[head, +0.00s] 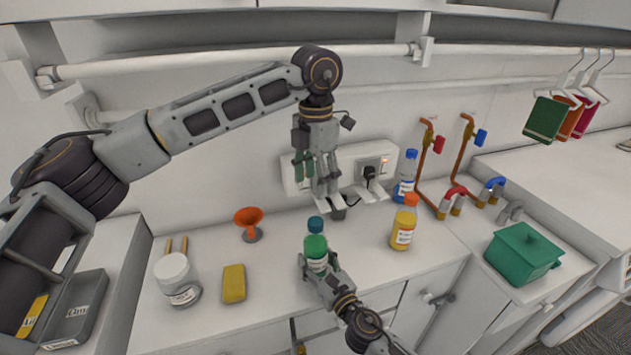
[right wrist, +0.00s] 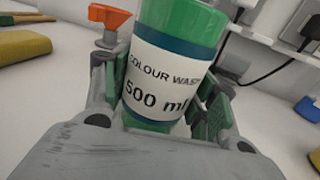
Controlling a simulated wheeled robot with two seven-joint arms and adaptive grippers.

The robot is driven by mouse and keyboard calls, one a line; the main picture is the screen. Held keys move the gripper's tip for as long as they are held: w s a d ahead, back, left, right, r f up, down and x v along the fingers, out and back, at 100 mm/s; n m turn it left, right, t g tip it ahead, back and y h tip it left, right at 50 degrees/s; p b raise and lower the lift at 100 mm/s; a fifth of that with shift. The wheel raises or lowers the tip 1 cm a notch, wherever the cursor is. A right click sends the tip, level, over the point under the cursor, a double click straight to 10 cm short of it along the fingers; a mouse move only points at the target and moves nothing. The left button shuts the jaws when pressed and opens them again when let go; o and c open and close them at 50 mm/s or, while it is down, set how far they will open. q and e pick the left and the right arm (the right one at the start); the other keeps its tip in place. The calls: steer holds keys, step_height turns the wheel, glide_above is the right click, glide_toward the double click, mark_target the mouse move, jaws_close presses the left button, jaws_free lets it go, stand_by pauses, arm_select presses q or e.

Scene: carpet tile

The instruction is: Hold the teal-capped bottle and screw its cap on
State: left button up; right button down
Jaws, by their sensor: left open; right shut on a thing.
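The teal-capped bottle (head: 315,246) is green with a white label and stands upright on the white counter. My right gripper (head: 318,272) is shut around its lower body; the right wrist view shows the bottle (right wrist: 172,75) between the two fingers, label facing the camera. The teal cap (head: 316,225) is at the bottle's top; how tightly it sits cannot be told. My left gripper (head: 327,196) is open and empty, pointing down above and slightly behind the cap, apart from it. The cap is out of the right wrist view.
An orange-capped yellow bottle (head: 403,228) and a blue-capped bottle (head: 405,177) stand to the right. An orange funnel (head: 248,219), yellow sponge (head: 234,284) and white jar (head: 177,279) are left. A wall socket with plug (head: 369,172) is behind. A green box (head: 522,254) sits far right.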

steer(key=shift+c, duration=1.8)
jaws_free()
steer(key=shift+s, duration=0.1)
steer(key=v, duration=1.1)
steer(key=shift+s+d, duration=0.25)
steer(key=shift+s+f, duration=0.1)
